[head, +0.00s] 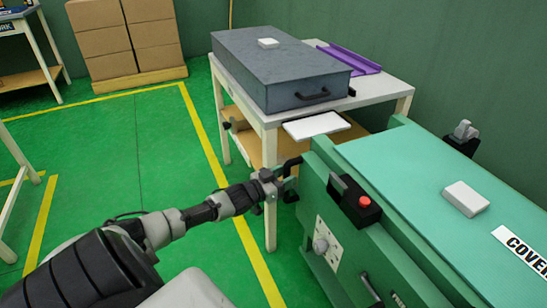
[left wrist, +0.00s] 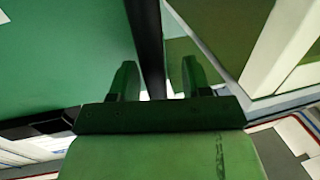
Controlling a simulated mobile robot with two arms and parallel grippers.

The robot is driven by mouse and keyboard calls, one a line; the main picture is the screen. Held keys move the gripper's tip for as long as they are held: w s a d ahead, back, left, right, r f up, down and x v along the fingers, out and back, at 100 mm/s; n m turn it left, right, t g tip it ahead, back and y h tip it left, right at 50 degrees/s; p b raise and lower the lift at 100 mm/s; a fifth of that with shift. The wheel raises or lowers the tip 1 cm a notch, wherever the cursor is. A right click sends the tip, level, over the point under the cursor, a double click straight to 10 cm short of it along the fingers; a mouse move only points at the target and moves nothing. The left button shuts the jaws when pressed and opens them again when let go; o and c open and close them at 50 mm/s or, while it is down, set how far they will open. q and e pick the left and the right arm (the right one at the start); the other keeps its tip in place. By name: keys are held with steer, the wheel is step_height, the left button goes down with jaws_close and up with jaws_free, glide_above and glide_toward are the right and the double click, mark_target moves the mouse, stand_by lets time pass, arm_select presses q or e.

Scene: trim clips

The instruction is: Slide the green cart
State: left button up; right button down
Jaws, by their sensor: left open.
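The green cart (head: 400,230) is a boxy green body with a lighter teal lid, at the right of the head view. My left gripper (head: 279,181) is at that corner, close to the handle. In the left wrist view the left gripper (left wrist: 158,72) is open, its two fingers apart. A dark upright bar (left wrist: 147,35) shows between the fingers; whether they touch it cannot be told. A green surface (left wrist: 65,55) fills the left of that view. My right gripper is not in view.
A white table (head: 240,112) stands behind the cart, bearing a grey case (head: 285,65) and a purple tray (head: 348,58). Green floor (head: 130,150) with yellow lines is free at the left.

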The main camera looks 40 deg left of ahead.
arm_select(q)
steer(key=s+a+p, duration=0.2)
steer(key=s, duration=0.8)
steer(key=shift+p, duration=0.3)
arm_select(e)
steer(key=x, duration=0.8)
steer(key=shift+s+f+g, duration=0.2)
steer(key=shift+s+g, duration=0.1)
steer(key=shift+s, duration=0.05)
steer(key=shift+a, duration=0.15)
